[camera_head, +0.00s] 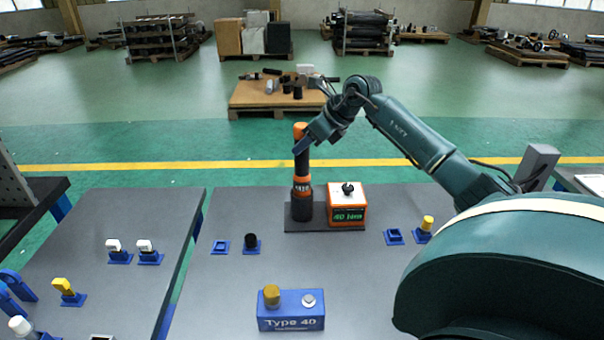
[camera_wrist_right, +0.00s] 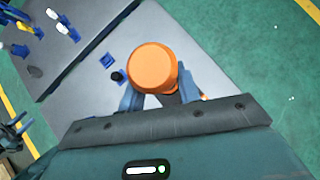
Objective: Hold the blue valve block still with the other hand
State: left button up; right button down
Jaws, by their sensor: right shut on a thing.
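The blue valve block (camera_head: 291,322), marked "Type 40", sits on the front middle of the grey table. A brass knob (camera_head: 271,296) and a silver round part (camera_head: 308,300) are on its top. No gripper touches the block. My right gripper (camera_head: 303,146) is shut on the upper part of an upright black and orange tool (camera_head: 302,184), well behind the block. The tool's orange cap fills the space between the fingers in the right wrist view (camera_wrist_right: 154,66). Its lower end is at a dark base plate. My left gripper is not in view.
An orange box (camera_head: 347,213) reading "40 Ncm" stands beside the tool. Small blue holders sit at left (camera_head: 220,247) and right (camera_head: 394,237); one carries a black knob (camera_head: 251,241). A left table (camera_head: 110,215) bears more blue holders. Table around the block is clear.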

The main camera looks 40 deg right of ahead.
aim_at(299, 124)
jog(key=shift+r+p, duration=0.55)
jog(key=shift+r, duration=0.9)
jog(key=shift+r+p, duration=0.55)
jog(key=shift+p, duration=0.1)
jog(key=shift+r+p, duration=0.4)
jog(key=shift+r, duration=0.15)
jog(key=shift+r+p, duration=0.45)
jog(key=shift+r, duration=0.1)
jog(key=shift+r+p, duration=0.4)
jog(key=shift+r, duration=0.15)
jog(key=shift+r+p, duration=0.35)
jog(key=shift+r, duration=0.3)
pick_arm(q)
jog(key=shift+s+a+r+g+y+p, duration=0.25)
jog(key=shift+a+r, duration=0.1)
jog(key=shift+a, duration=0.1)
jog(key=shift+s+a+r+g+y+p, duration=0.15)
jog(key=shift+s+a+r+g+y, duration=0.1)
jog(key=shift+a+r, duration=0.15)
pick_arm(e)
jog(key=shift+r, duration=0.8)
